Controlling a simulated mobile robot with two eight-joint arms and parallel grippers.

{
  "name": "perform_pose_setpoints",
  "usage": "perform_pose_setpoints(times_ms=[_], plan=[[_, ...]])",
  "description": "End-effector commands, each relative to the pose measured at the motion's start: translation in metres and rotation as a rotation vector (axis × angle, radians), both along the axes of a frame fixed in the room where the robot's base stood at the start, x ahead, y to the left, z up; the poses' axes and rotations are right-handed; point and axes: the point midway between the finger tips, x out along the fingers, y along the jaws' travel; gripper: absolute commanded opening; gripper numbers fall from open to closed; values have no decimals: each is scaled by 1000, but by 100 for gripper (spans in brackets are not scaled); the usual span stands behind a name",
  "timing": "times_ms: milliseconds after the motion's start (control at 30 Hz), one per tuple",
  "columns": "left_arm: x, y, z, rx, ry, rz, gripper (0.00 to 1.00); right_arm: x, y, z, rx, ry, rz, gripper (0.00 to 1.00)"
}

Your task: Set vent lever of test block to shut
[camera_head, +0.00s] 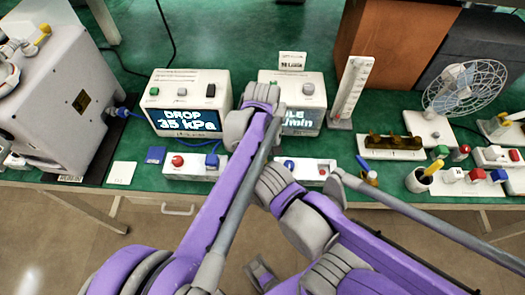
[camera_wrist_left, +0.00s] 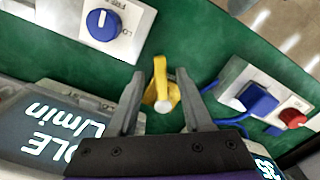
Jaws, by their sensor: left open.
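A yellow lever (camera_wrist_left: 160,72) with a pale round cap (camera_wrist_left: 165,104) at its lower end shows in the left wrist view. It stands between the two grey fingers of my left gripper (camera_wrist_left: 160,88). The fingers are open, with visible gaps on both sides of the lever. The body under the lever is largely hidden, and I cannot tell its markings. In the head view my own arm covers the lever and my left gripper. A small grey forked part (camera_head: 262,275) at the bottom of the head view may be my right gripper. Its jaws are unclear.
A display reading 35 kPa (camera_head: 187,120) and an L/min meter (camera_head: 300,122) stand behind. A box with a red knob (camera_head: 178,160) and one with a blue knob (camera_wrist_left: 100,20) flank the lever. A flow tube (camera_head: 350,90) and a fan (camera_head: 465,88) stand right.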

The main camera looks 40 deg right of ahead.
Motion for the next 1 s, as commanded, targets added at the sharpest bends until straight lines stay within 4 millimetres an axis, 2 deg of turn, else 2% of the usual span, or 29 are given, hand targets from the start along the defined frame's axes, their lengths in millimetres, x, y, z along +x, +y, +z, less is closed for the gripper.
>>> perform_pose_setpoints(times_ms=[167,400,533,700,1000], plan=[[0,0,26,0,0,-1,50,0,0,2,0,-1,0,50],[0,0,75,0,0,-2,50,1,0,6,0,-2,0,50],[0,0,94,0,0,-1,50,1,0,7,0,-3,0,50],[0,0,105,0,0,0,50,1,0,8,0,-3,0,50],[0,0,106,0,0,0,50,1,0,8,0,-3,0,50]])
